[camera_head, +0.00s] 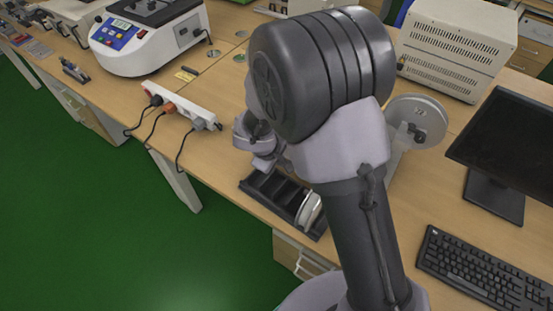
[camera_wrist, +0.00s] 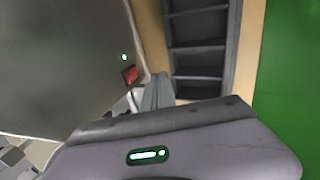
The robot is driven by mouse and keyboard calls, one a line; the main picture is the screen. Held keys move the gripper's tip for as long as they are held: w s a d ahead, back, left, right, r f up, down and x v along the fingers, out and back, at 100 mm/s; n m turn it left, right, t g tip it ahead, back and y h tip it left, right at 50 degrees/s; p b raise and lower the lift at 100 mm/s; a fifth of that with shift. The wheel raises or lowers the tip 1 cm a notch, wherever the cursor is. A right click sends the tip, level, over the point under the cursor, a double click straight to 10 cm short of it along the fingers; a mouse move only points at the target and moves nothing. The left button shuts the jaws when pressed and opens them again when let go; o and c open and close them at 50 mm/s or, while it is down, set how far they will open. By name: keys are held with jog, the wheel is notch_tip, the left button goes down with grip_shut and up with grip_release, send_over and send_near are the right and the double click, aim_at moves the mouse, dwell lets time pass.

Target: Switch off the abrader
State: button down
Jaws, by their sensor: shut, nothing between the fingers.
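In the wrist view a large grey machine face (camera_wrist: 65,60), which I take to be the abrader, fills the left side. It carries a lit green lamp (camera_wrist: 124,57) and a red switch (camera_wrist: 130,75) just below it. My gripper (camera_wrist: 152,92) is shut and empty, its fingers close to the right of and below the red switch. I cannot tell whether they touch it. In the head view my arm hides most of this area; a pale wheel-like disc (camera_head: 421,107) shows behind it. The switch is hidden there.
A black compartment tray (camera_head: 259,187) lies at the table's front edge with a white disc (camera_head: 309,210) in it. A power strip (camera_head: 182,104) with plugs is to the left, near a white machine (camera_head: 150,57). A monitor (camera_head: 510,140) and keyboard (camera_head: 480,270) are at right.

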jog(key=shift+x, duration=1.05)
jog(key=shift+w+d+r, duration=0.25)
jog(key=shift+w+d, duration=0.3)
jog(key=shift+w, duration=0.25)
jog(key=shift+w+d+r, duration=0.3)
jog(key=shift+w+d, duration=0.2)
jog(key=shift+w, duration=0.3)
jog(key=shift+w+d+r, duration=0.1)
jog(key=shift+w+d, duration=0.05)
jog(key=shift+w, duration=0.1)
jog(key=shift+r, duration=0.1)
jog(key=shift+r+p, duration=0.75)
